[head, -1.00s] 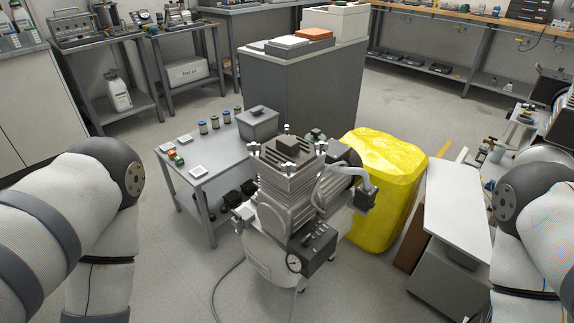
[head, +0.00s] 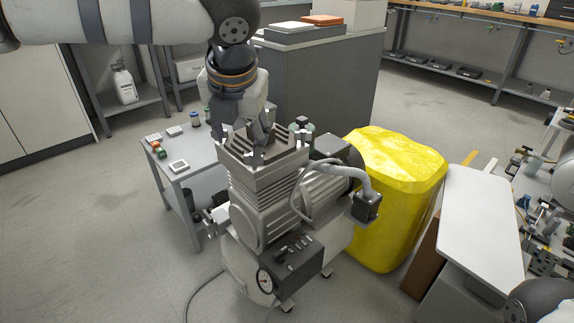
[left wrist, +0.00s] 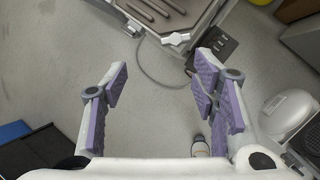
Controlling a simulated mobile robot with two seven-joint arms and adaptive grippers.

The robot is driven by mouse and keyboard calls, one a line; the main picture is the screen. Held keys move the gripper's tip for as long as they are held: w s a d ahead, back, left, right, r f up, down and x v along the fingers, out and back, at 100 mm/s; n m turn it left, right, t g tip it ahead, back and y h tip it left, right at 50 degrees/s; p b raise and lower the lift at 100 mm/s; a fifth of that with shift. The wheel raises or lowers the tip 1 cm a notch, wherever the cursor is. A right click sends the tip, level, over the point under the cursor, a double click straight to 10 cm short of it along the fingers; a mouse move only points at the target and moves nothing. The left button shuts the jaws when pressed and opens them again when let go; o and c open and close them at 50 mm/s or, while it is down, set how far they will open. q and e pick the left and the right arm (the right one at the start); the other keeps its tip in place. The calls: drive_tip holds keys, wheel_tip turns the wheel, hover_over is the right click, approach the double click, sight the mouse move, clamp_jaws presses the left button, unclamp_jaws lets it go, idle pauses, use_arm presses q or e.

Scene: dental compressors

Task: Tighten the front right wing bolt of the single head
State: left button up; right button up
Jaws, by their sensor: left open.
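The compressor's single head (head: 268,178) is a finned grey block on top of the silver compressor, with pale wing bolts at its corners. My left gripper (head: 262,152) points down at the head, its fingers covering part of the top. In the left wrist view the gripper (left wrist: 160,82) is open and empty, with purple pads wide apart. A pale wing bolt (left wrist: 175,39) at a corner of the head lies ahead of the fingers, near the top, outside the gap. Whether this is the front right bolt cannot be told. My right gripper is out of view.
A small grey table (head: 190,172) stands at the left. A black box with a gauge (head: 266,281) is on the compressor's front.

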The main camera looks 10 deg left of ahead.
use_arm(q)
wheel_tip(320, 180, up, 5)
drive_tip(key=d+n+h, duration=0.1)
drive_tip(key=d+n, duration=0.1)
drive_tip(key=x, duration=0.4)
drive_tip(key=b+x, duration=0.1)
drive_tip(key=x, duration=0.2)
drive_tip(key=b+x, duration=0.1)
drive_tip(key=x, duration=0.3)
drive_tip(key=shift+s+a+f, duration=0.15)
drive_tip(key=shift+a+f, duration=0.1)
drive_tip(key=shift+f, duration=0.15)
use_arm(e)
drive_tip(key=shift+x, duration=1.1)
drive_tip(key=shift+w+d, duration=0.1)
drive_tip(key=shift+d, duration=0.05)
use_arm(q)
drive_tip(key=c, duration=1.2)
